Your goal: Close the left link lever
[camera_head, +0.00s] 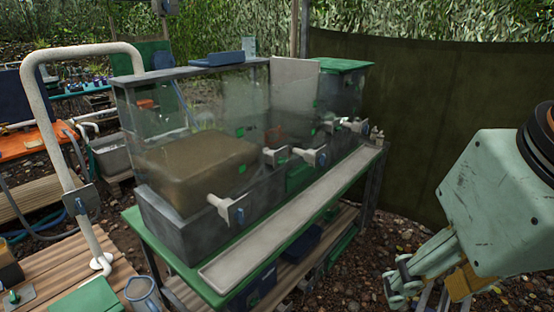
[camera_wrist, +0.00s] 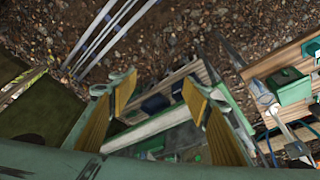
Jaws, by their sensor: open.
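Several pale levers sit along the front of a clear-walled tank (camera_head: 190,110). The leftmost lever (camera_head: 228,208) sticks out to the left from a small grey plate low on the tank. Two more levers, one (camera_head: 275,155) and another (camera_head: 314,156), sit near the middle, and a small group (camera_head: 355,126) is at the right end. I cannot tell which is the left link lever. My gripper (camera_head: 400,285) hangs at the lower right, apart from the tank and levers. In the wrist view my gripper (camera_wrist: 158,88) is open and empty, its yellow pads spread.
A long pale tray (camera_head: 290,222) lies on the green bench (camera_head: 180,268) in front of the levers. A white pipe (camera_head: 60,150) rises at the left. A dark screen (camera_head: 420,110) stands behind, right. Pebbly ground (camera_wrist: 180,30) lies below my gripper.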

